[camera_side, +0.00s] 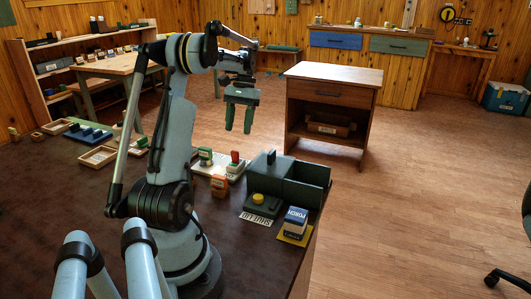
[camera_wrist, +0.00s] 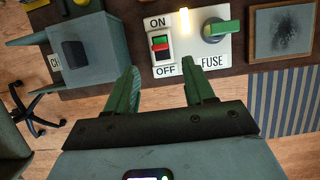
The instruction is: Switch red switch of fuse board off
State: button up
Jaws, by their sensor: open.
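The fuse board (camera_wrist: 222,55) is a white panel in the wrist view, marked ON above, OFF below and FUSE at the right. In the side view the board (camera_side: 218,168) lies flat on the dark table with the red switch (camera_side: 235,156) upright. My gripper (camera_side: 238,131) hangs above the board, open and empty; its green fingers (camera_wrist: 163,76) are apart from the switch.
A dark green box (camera_side: 268,178) with a black knob stands right of the board, with an open bin beside it. A framed dark pad (camera_wrist: 283,33) lies right of the board.

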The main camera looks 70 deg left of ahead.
aim_at(235, 151)
jog(key=shift+v, duration=2.3)
jog(key=shift+c, duration=1.1)
jog(key=n, duration=0.3)
jog(key=shift+s+d+n+t+y, duration=0.3)
jog(key=shift+s, duration=0.1)
jog(key=shift+c, duration=0.4)
jog(key=s+d+f+n, duration=0.1)
jog(key=f+n, duration=0.3)
jog(key=s+d+f+n+t+y, duration=0.1)
jog(key=f+n, duration=0.3)
jog(key=n, duration=0.1)
jog(key=d+f+n+t+y, duration=0.1)
jog(key=f+n, duration=0.3)
jog(key=n, duration=0.1)
jog(key=shift+s+f, duration=0.35)
jog(key=shift+s, duration=0.05)
